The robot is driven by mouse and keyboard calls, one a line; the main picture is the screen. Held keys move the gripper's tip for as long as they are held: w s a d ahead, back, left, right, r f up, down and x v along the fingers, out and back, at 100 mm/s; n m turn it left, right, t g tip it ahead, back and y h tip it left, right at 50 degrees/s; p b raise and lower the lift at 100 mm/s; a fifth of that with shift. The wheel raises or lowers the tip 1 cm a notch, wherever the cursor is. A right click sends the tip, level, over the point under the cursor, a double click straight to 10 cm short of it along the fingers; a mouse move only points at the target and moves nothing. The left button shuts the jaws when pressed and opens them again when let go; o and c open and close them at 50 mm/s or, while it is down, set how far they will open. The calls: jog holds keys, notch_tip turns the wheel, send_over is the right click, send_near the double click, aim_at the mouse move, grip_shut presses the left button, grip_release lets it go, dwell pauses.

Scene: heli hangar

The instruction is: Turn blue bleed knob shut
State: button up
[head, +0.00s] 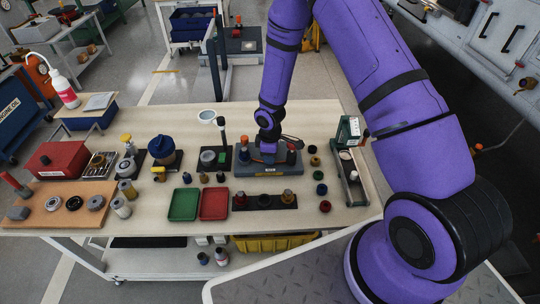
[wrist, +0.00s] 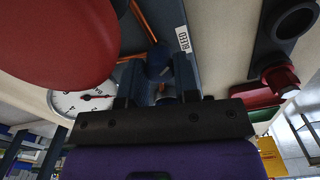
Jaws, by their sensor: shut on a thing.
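The blue bleed knob (wrist: 158,62) sits between the two fingers of my gripper (wrist: 158,80) in the wrist view, and the fingers are shut on it. A white BLEED label (wrist: 183,39) lies beside it on the panel. In the head view my gripper (head: 268,149) reaches down from above onto the grey-blue valve block (head: 268,170) on the table. The knob is mostly hidden there by my gripper. How far the knob is turned cannot be told.
A large red rounded part (wrist: 60,40) is close at the upper left of the wrist view, above a white dial gauge (wrist: 80,102). In the head view, green (head: 185,204) and red (head: 214,204) trays and a dark fitting rack (head: 264,202) stand in front of the block.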

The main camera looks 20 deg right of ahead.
jog(key=m, duration=0.6)
jog(key=shift+m, duration=0.4)
dwell(0.4)
jog(key=o, duration=0.9)
notch_tip(320, 180, up, 11)
jog(key=shift+f, duration=0.1)
dwell(0.4)
